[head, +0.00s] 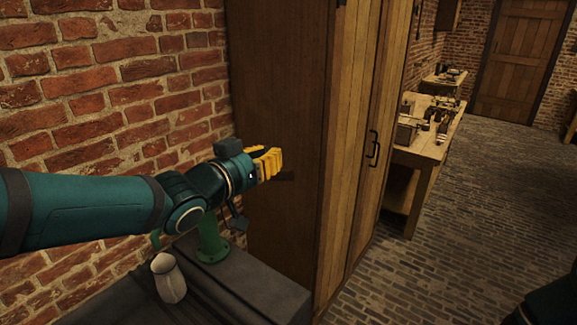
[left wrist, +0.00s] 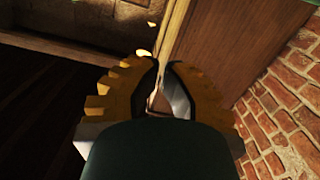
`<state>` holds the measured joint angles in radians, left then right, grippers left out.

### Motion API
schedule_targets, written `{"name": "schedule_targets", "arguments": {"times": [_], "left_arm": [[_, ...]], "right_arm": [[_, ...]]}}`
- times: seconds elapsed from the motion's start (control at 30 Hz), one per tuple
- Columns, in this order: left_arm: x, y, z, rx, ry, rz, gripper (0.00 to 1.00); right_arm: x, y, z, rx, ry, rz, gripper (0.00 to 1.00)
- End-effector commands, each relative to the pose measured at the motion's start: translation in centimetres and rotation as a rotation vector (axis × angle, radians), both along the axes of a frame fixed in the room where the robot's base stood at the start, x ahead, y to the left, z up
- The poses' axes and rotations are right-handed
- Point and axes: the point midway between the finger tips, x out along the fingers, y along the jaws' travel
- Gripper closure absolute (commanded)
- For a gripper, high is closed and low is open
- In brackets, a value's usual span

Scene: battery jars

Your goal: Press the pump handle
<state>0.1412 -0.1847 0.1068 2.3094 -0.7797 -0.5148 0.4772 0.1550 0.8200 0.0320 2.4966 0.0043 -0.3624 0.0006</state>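The green pump (head: 212,243) stands on a dark stone block beside the brick wall in the head view. Its base flange and lower column show; my left arm covers its upper part. A small dark piece (head: 237,222) hangs just right of the column; I cannot tell whether it belongs to the handle. My left gripper (head: 270,163) is above and right of the pump, in front of the wooden cabinet. In the left wrist view its yellow fingers (left wrist: 162,75) nearly meet at the tips, with nothing held between them. My right gripper is out of view.
A white jug (head: 169,281) stands left of the pump, below a green spout (head: 155,239). The dark stone block (head: 255,287) is bare to the pump's right. A tall wooden cabinet (head: 290,90) rises close behind. A cluttered workbench (head: 425,150) and open brick floor lie right.

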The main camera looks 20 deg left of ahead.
Motion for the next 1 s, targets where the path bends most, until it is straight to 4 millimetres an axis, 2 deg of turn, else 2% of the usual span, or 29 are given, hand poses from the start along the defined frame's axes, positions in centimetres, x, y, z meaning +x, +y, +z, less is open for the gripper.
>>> {"name": "schedule_targets", "arguments": {"times": [0.1,0.3,0.43,0.6,1.0], "left_arm": [[2.2,-0.8,-0.2,-0.001,0.002,-0.001,1.00],[5.3,-2.1,-0.8,-0.002,0.005,-0.001,1.00],[5.3,-2.3,-2.7,0.000,0.005,0.001,1.00],[5.5,-2.6,-3.9,-0.001,0.003,0.001,1.00],[5.5,-2.6,-4.2,0.000,0.000,0.001,1.00]], "right_arm": [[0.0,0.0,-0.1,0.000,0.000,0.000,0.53],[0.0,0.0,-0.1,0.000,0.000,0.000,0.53],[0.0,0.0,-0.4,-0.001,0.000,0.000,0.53],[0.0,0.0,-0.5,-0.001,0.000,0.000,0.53],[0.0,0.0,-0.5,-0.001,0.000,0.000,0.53]]}}
